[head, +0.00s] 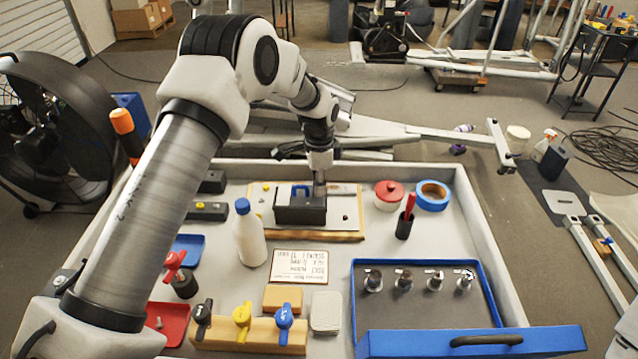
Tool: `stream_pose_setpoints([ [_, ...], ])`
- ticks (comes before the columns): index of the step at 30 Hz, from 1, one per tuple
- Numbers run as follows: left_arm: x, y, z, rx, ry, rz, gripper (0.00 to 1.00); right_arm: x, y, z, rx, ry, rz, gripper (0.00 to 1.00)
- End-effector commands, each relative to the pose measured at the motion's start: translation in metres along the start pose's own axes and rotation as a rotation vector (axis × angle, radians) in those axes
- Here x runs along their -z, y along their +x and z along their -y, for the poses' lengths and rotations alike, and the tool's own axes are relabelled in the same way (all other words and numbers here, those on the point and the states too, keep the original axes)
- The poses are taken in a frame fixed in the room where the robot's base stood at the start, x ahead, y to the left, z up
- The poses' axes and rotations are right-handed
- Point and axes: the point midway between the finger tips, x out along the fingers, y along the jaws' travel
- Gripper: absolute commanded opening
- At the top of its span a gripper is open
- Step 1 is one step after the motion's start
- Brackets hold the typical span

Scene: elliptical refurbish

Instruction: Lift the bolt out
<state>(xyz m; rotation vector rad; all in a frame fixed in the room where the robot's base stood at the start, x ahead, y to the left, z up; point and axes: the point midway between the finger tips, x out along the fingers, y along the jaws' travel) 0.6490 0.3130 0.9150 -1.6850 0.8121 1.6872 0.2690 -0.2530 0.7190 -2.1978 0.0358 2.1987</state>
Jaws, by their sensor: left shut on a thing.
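My left gripper (319,182) points straight down over the black block (300,210), near its right end. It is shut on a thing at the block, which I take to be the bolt. The fingers hide most of it, and I cannot tell whether it is still seated or raised. The black block sits on a pale board with a wooden edge (345,236), with a metal bar along its back. My right gripper is not in view.
A white bottle (249,235), a red-lidded pot (389,194), blue tape (432,195) and a black cup (404,228) stand around the board. A blue-rimmed tray (487,298) with several metal pieces is at front right. Colored-handled tools (243,318) stand at front left.

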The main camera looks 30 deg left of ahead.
Motion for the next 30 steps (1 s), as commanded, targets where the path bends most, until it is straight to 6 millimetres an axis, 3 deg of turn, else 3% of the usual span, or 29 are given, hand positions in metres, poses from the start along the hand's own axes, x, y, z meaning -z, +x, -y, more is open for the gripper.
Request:
stream_pose_setpoints([
  [18, 0.0, -0.025, 0.0, 0.001, 0.0, -0.001, 0.0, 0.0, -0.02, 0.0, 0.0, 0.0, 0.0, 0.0],
  [30, 0.0, -0.028, 0.0, 0.001, 0.0, -0.001, 0.0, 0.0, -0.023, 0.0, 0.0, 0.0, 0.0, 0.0],
])
